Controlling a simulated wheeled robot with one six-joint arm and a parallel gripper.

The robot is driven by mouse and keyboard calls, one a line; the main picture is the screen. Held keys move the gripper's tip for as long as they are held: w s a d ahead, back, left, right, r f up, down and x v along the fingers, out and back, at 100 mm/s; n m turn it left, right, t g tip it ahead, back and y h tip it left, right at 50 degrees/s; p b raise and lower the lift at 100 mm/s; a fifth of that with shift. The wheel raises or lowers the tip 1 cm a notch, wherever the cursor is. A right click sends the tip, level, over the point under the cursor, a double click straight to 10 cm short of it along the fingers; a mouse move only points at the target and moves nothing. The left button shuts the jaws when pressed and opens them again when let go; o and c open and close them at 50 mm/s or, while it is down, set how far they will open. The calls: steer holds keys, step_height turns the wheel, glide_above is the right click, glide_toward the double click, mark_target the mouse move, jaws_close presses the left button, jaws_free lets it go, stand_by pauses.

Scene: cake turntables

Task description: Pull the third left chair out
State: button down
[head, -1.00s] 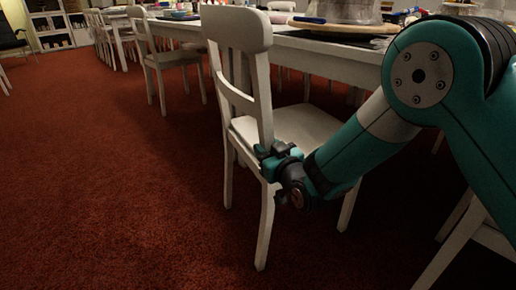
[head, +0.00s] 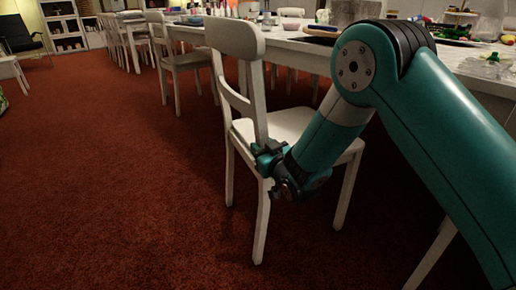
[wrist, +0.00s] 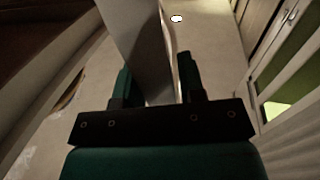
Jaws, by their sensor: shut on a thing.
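A white wooden chair (head: 292,126) stands upright on the carpet beside the long table, its back toward the aisle. My gripper (head: 266,158) is at the chair's near back post, about seat height, and is shut on that post. In the wrist view the pale post (wrist: 143,50) runs between the two fingers of my gripper (wrist: 155,85). My forearm hides part of the seat's right side.
A long white table (head: 300,45) with bowls and cake things runs along the right. More white chairs (head: 182,62) stand farther along it. The red carpet (head: 110,160) to the left is clear.

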steer(key=c, duration=0.6)
jaws_free()
steer(key=shift+c, duration=0.2)
steer(key=shift+d, duration=0.15)
steer(key=shift+s, duration=0.2)
steer(key=b+v, duration=1.7)
steer(key=b, duration=0.1)
steer(key=shift+s, duration=0.1)
